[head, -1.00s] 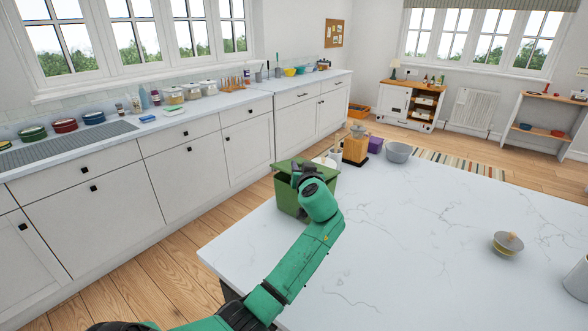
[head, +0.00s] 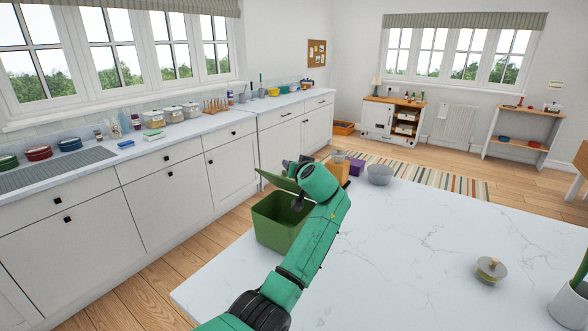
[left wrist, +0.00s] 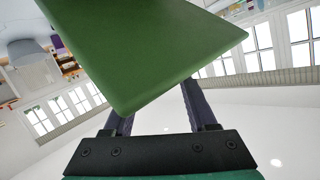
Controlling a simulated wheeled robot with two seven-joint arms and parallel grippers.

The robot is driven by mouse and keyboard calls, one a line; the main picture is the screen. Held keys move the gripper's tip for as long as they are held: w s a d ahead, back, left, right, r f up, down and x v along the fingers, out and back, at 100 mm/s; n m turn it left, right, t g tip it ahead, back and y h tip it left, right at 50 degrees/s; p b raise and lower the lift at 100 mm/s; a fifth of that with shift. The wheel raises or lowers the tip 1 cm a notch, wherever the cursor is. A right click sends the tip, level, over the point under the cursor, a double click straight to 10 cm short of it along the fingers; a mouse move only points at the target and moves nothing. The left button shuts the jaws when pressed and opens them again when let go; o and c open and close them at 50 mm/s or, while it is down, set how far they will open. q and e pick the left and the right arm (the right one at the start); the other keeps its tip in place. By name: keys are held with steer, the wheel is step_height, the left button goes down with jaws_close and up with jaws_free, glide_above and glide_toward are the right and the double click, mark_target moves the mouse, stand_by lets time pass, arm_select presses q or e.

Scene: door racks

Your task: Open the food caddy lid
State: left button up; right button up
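My left gripper (head: 295,167) is at the raised lid, partly hidden by my own arm. In the left wrist view the lid (left wrist: 140,55) shows its broad face and covers the fingertips. The visible parts of the fingers (left wrist: 158,108) are spread apart, with the lid lying across them. My right gripper is not in view.
Behind the caddy on the marble table (head: 420,240) are a wooden item (head: 338,170), a purple box (head: 356,167) and a grey bowl (head: 380,175). A small lidded pot (head: 491,269) sits at the right. The table middle is clear.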

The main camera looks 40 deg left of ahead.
arm_select(q)
steer(key=shift+s+r, duration=0.25)
steer(key=shift+s, duration=0.35)
steer(key=shift+s+d+b, duration=0.2)
steer(key=shift+d+b, duration=0.15)
steer(key=b+v, duration=0.4)
steer(key=v, duration=0.9)
steer(key=shift+s+r, duration=0.3)
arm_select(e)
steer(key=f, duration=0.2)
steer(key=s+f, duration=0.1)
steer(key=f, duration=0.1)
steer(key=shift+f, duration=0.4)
arm_select(q)
steer(key=shift+d, duration=0.15)
